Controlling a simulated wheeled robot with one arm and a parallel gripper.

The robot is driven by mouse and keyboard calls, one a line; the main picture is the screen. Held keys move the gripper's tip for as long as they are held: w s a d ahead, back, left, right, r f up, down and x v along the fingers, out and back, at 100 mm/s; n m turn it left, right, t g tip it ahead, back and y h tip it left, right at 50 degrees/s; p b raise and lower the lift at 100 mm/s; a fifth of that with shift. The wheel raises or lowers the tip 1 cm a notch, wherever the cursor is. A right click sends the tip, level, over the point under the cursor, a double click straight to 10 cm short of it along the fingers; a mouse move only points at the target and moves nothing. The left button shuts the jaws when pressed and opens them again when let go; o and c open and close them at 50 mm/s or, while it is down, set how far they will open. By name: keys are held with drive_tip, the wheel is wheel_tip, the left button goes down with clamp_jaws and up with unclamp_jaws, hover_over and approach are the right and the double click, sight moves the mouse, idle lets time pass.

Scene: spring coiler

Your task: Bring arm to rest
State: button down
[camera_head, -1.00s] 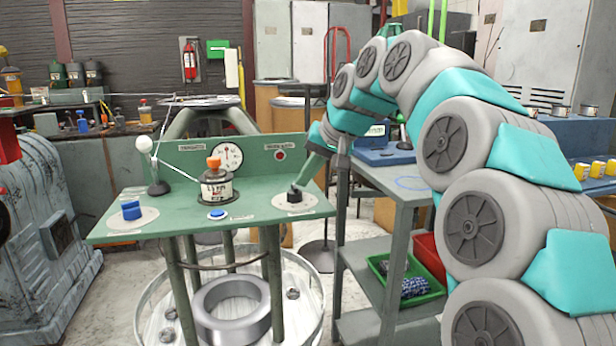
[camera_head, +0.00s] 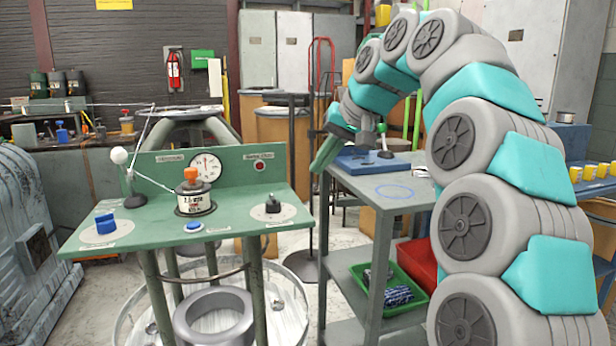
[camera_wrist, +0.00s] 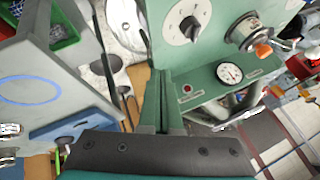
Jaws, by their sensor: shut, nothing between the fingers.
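My arm arches down from the right side of the head view, with the wrist bent at its end. My gripper (camera_head: 319,164) has green fingers pointing down and left. It is in the air, right of the green bench (camera_head: 150,232) and near the left side of the grey side table (camera_head: 405,205). In the wrist view the fingers (camera_wrist: 160,78) are pressed together with nothing between them. The bench's right round plate with its small black knob (camera_head: 272,201) stands clear of the fingers.
A green bin (camera_head: 412,306) sits on the side table's lower shelf. Yellow cups (camera_head: 590,172) stand at far right.

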drive_tip(key=s+d+f+g+h, duration=0.1)
drive_tip(key=s+d+f+g, duration=0.1)
drive_tip(key=s+f, duration=0.9)
drive_tip(key=s+d+f+g+h, duration=0.2)
drive_tip(key=s+f, duration=0.9)
drive_tip(key=s, duration=0.5)
drive_tip(key=s+d+f+g+h, duration=0.2)
drive_tip(key=s+f+g, duration=0.1)
drive_tip(key=s+f, duration=0.9)
drive_tip(key=shift+s+d, duration=0.4)
drive_tip(key=shift+s, duration=0.8)
